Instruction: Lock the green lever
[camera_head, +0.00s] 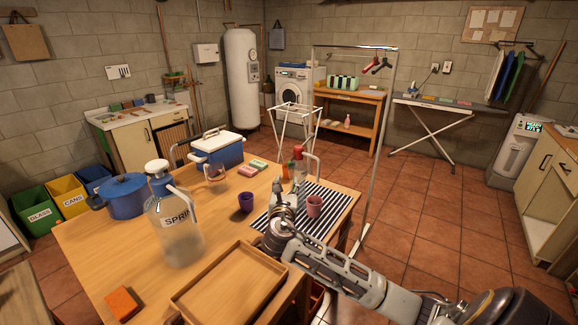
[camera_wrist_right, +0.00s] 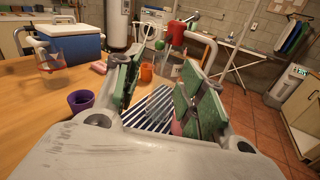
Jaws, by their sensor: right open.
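A red-topped dispenser (camera_head: 299,153) with a white curved handle stands at the far right of the wooden table. It also shows in the right wrist view (camera_wrist_right: 177,33), where a small green knob (camera_wrist_right: 160,45) sits beside the red top. That knob may be the green lever; I cannot tell its position or whether it is locked. My right gripper (camera_head: 284,190) is over the striped mat, on the near side of the dispenser and apart from it. In the right wrist view its green-padded fingers (camera_wrist_right: 168,72) are spread with nothing held. My left gripper is not in view.
A purple cup (camera_head: 246,202) and a pink cup (camera_head: 315,207) flank my gripper. The striped mat (camera_head: 335,205) lies underneath.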

